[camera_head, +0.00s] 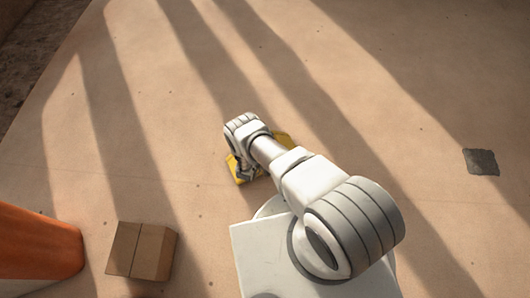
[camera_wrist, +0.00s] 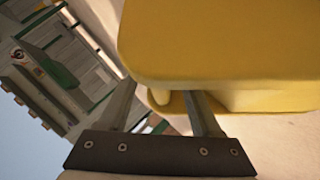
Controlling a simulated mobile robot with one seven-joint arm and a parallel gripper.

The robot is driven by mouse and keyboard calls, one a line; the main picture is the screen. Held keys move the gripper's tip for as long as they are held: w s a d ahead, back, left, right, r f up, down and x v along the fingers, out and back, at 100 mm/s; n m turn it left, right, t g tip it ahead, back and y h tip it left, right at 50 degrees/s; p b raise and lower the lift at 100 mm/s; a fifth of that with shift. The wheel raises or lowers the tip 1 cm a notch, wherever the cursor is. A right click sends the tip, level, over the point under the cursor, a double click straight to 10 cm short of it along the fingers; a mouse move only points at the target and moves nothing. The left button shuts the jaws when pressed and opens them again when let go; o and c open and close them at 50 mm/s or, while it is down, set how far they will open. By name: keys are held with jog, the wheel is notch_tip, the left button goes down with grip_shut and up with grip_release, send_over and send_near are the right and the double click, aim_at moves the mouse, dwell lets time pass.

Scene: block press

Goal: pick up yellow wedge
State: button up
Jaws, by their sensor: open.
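The yellow wedge (camera_wrist: 220,45) fills the upper right of the wrist view, very close to the camera. A lower yellow part (camera_wrist: 270,97) shows under its edge. My gripper (camera_wrist: 160,98) is open, with its two fingers apart and reaching up toward the wedge's lower edge. A small rounded yellow piece shows between the fingers; whether they touch it I cannot tell. In the head view the wedge (camera_head: 283,139) is mostly hidden under my arm, with yellow showing on both sides. My fingers are mostly hidden there.
A brown box (camera_head: 142,251) lies on the floor at the lower left, beside an orange object (camera_head: 35,245) at the left edge. A dark square patch (camera_head: 481,162) is at the right. The sandy floor around the wedge is clear, crossed by long shadows.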

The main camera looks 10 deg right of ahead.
grip_shut()
dwell(1.3)
jog(key=shift+w+r, duration=0.1)
jog(key=shift+r, duration=0.05)
